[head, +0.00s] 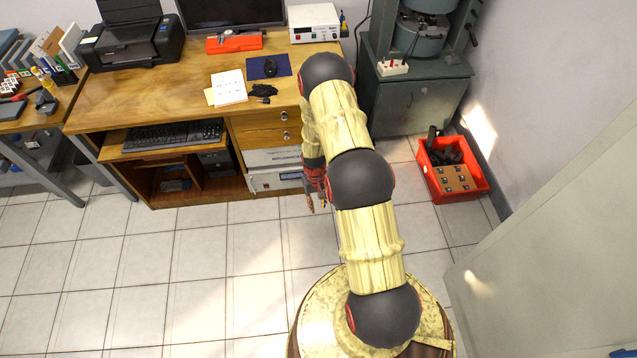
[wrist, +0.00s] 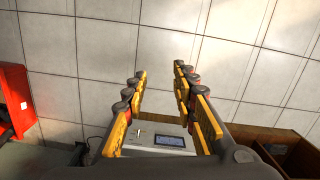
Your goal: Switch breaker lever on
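My gripper (head: 318,198) hangs pointing down in front of the right end of the wooden desk. In the wrist view, its yellow and dark fingers (wrist: 160,72) stand wide apart with nothing between the tips. A pale box with a small display (wrist: 168,140) shows low between the fingers, beyond the palm. In the head view, white instrument boxes (head: 272,158) sit under the desk drawers, partly hidden by my arm. I cannot make out a breaker lever for certain in either view; small details on the box are too small to tell.
The wooden desk (head: 170,98) carries a printer (head: 130,40), a monitor, a mouse pad and a white power supply (head: 314,22). A red crate (head: 482,178) stands on the floor to the right, near a grey-green machine (head: 400,105). The tiled floor (head: 150,260) is clear at the left.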

